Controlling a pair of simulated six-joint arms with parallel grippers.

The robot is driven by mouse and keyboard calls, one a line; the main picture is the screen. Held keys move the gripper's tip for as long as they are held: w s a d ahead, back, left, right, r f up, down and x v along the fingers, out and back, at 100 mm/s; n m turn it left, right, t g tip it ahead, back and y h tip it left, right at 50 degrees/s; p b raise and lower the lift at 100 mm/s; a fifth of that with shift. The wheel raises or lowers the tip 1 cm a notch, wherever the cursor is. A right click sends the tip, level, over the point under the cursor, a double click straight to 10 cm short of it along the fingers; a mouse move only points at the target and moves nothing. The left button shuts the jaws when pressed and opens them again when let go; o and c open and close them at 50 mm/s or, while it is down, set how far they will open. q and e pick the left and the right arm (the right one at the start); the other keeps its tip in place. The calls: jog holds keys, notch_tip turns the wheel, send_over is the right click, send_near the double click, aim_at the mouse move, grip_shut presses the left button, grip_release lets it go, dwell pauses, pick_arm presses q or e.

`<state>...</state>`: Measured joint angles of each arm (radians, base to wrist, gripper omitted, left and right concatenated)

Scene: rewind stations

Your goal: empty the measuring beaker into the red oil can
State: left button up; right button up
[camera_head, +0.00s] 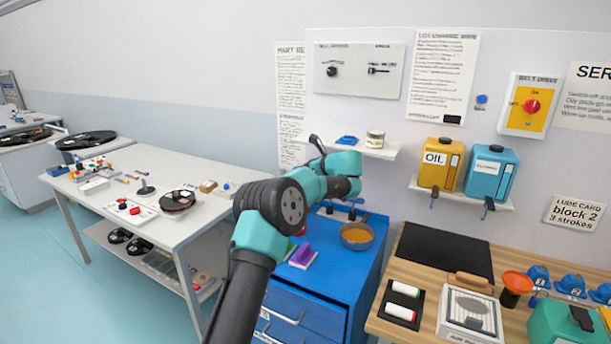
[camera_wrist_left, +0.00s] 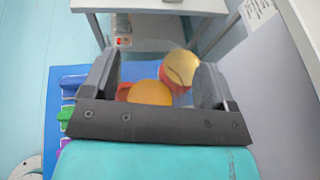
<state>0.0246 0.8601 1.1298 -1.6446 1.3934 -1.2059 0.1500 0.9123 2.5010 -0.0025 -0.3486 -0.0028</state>
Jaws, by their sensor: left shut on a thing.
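My left arm rises from the bottom of the head view. Its gripper is largely hidden there, over the blue cabinet (camera_head: 310,310). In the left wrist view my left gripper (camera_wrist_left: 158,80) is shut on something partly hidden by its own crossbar. Between the fingers show a round gold-topped thing (camera_wrist_left: 181,67) against the right finger, an orange rounded surface (camera_wrist_left: 150,92) and some red beside it. I cannot tell which is held, nor surely make out the measuring beaker or red oil can. A bowl with amber contents (camera_head: 357,235) stands on the cabinet. My right gripper is not in view.
A purple brush-like item (camera_head: 302,256) lies at the cabinet's left. The wooden bench (camera_head: 390,329) on the right holds a black mat (camera_head: 443,251), an orange funnel (camera_head: 517,281) and a green box (camera_head: 565,325). Yellow (camera_head: 440,164) and blue (camera_head: 490,174) canisters stand on a wall shelf.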

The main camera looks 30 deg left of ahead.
pick_arm(q)
jog(key=shift+a, duration=0.3)
jog(key=shift+r, duration=0.15)
jog(key=shift+s+a+f+n+t+h, duration=0.15)
jog(key=shift+s+f+n+t+h, duration=0.25)
jog(key=shift+n+t, duration=0.85)
jog(key=shift+s+a+f+n+t+h, duration=0.1)
jog(key=shift+s+f+n+t+h, duration=0.5)
jog(key=shift+n, duration=1.15)
jog(key=shift+s+a+f+n+t+h, duration=0.15)
jog(key=shift+f+n+t, duration=0.1)
jog(key=shift+n+t, duration=1.1)
jog(key=shift+s+a+f+n+t, duration=0.15)
jog(key=shift+f+n+t, duration=0.1)
jog(key=shift+f+n, duration=0.35)
jog(key=shift+s+d+f+n+t, duration=0.1)
jog(key=shift+f+n+t, duration=0.15)
jog(key=shift+f+n, duration=0.3)
jog(key=shift+s+a+f+n, duration=0.15)
jog(key=shift+f+n, duration=0.15)
jog(key=shift+f, duration=0.1)
jog(key=shift+s+f, duration=0.1)
jog(key=shift+f, duration=0.2)
